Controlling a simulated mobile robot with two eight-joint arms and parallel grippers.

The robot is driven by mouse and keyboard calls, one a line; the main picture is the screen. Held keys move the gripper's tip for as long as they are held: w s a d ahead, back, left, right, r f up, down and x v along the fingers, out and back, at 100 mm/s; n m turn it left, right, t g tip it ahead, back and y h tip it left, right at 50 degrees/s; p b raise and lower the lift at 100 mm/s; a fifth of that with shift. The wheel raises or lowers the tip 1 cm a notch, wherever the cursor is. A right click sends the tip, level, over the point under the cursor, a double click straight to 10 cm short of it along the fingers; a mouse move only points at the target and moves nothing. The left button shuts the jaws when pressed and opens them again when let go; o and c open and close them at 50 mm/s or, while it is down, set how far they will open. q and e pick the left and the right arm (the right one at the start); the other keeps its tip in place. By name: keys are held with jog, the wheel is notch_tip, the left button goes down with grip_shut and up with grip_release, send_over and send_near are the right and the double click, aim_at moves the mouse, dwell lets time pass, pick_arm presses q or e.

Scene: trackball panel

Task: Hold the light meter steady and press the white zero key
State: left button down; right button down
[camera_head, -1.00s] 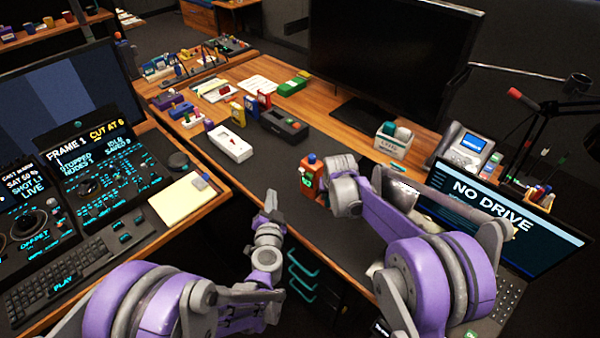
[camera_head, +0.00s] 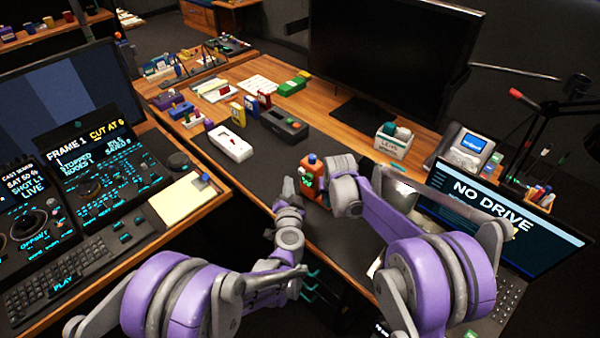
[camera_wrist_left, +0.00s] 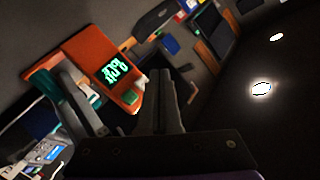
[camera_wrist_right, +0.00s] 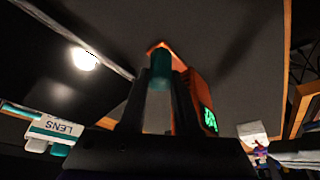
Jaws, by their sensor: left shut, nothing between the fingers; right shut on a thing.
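The light meter (camera_head: 310,172) is an orange box with a lit green display, upright over the dark desk mat in the head view. My right gripper (camera_wrist_right: 158,100) is shut on it; the orange body and a teal part show between its fingers in the right wrist view. My left gripper (camera_head: 280,198) is shut and empty, just left of the meter and apart from it in the head view. In the left wrist view the meter (camera_wrist_left: 85,58) shows its display and a green key near its lower edge, beside my left fingertips (camera_wrist_left: 166,78). A small pale patch lies near that edge; I cannot tell whether it is the white key.
A white box (camera_head: 230,146) and a dark device (camera_head: 284,124) lie on the desk behind the meter. A LENS box (camera_head: 394,140) stands to the right, near a laptop (camera_head: 500,215).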

pick_arm(q)
jog(key=shift+w+d, duration=0.65)
jog(key=shift+d, duration=0.05)
dwell(1.6)
jog(key=shift+w+d, duration=0.3)
jog(key=shift+d, duration=0.05)
jog(key=shift+w+d, duration=0.3)
jog(key=shift+d, duration=0.05)
dwell(0.8)
jog(key=shift+s+a, duration=0.65)
jog(key=shift+a, duration=0.05)
jog(key=shift+a, duration=0.1)
jog(key=s+a, duration=0.3)
jog(key=shift+s+a, duration=0.2)
dwell(0.5)
